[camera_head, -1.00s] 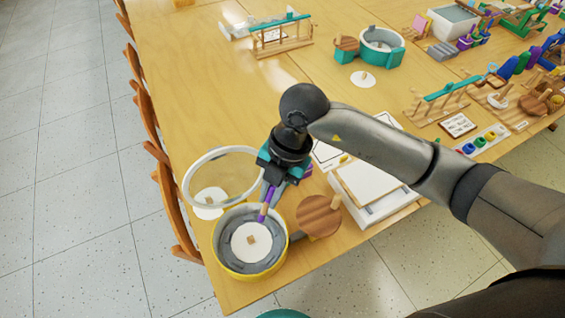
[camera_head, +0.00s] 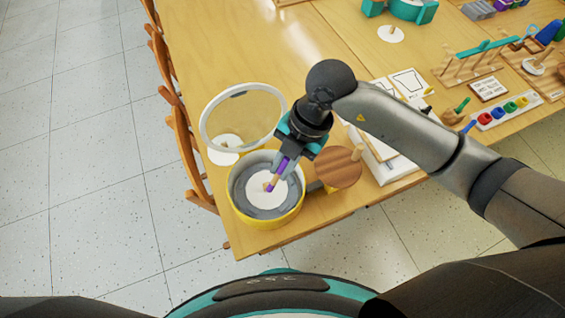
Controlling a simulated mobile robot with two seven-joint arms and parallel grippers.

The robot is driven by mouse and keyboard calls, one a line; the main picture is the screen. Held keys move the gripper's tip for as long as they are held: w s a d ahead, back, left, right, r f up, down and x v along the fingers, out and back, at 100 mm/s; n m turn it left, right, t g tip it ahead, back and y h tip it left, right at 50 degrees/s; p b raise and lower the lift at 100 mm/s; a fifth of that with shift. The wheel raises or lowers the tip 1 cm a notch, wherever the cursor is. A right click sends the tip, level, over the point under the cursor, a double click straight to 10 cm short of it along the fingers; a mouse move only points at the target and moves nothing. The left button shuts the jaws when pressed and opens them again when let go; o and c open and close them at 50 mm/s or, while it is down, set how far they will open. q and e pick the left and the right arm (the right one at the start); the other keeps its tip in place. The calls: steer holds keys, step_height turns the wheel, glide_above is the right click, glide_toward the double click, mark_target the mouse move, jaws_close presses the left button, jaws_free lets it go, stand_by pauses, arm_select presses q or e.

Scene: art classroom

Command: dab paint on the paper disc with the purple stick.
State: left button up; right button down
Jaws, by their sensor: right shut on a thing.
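The paper disc (camera_head: 261,198) is white and lies flat inside a round yellow tub with a grey inner wall (camera_head: 292,205), near the table's corner. My right gripper (camera_head: 284,170) is shut on the purple stick (camera_head: 280,172) and holds it tilted over the tub. The stick's lower end is over the disc, close to its middle; I cannot tell whether it touches. A small tan piece shows at the disc's middle, partly behind the stick. My left gripper is not in view.
A clear lid with a white rim (camera_head: 206,140) stands open behind the tub. A round wooden board (camera_head: 338,168) is just right of it. A paint rack (camera_head: 503,113) with several coloured pots lies at the right. Wooden chairs (camera_head: 185,150) line the left edge.

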mark_target(282, 163)
step_height(282, 163, down, 2)
steer(key=shift+f+b, duration=0.1)
steer(key=shift+b, duration=0.7)
steer(key=shift+f+b, duration=0.9)
steer(key=shift+f, duration=0.8)
steer(key=shift+f+b, duration=0.35)
steer(key=shift+f, duration=0.3)
steer(key=shift+r, duration=0.15)
step_height(282, 163, up, 10)
steer(key=p, duration=1)
